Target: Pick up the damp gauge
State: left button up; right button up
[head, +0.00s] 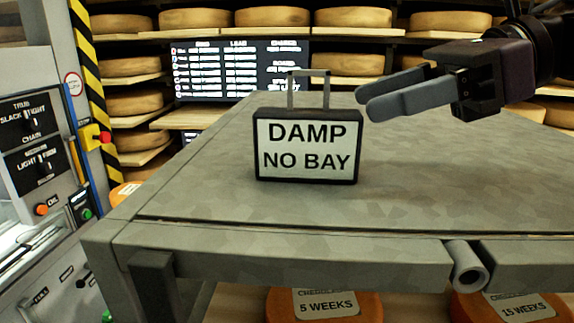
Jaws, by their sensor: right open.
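The damp gauge (307,147) is a dark box with a white face reading "DAMP NO BAY" and a thin metal handle (308,73) on top. It stands upright on the grey metal table (430,190), left of the middle of the tabletop. My right gripper (364,104) comes in from the right, its two grey fingers pointing left. It is open and empty, with its fingertips just right of the gauge's upper right corner in the picture. Whether the fingers touch the gauge is hard to tell. My left gripper is not in view.
Shelves of cheese wheels (273,18) and a dark screen with a list (241,70) stand behind the table. A control panel with switches (38,140) and a red button (105,137) is at the left. The tabletop's right side is clear.

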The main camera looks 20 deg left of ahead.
aim_at(313, 110)
jog(key=shift+s+a+f, duration=0.1)
jog(key=shift+a+f, duration=0.2)
jog(key=shift+a, duration=0.05)
jog(key=shift+p+x, duration=0.45)
jog(key=shift+x, duration=0.45)
jog(key=p+x, duration=0.2)
jog(key=x, duration=0.1)
jog(key=r+p+x, duration=0.1)
jog(key=x, duration=0.1)
jog(key=shift+w+a, duration=0.25)
jog(key=shift+w, duration=0.05)
jog(key=shift+a+f+p, duration=0.3)
jog(key=shift+a, duration=0.05)
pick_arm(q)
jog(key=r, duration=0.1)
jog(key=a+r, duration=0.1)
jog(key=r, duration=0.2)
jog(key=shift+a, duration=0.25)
pick_arm(e)
jog(key=shift+d, duration=0.15)
jog(key=shift+c, duration=0.3)
jog(key=shift+c, duration=1.2)
jog(key=c, duration=0.7)
jog(key=shift+c, duration=0.8)
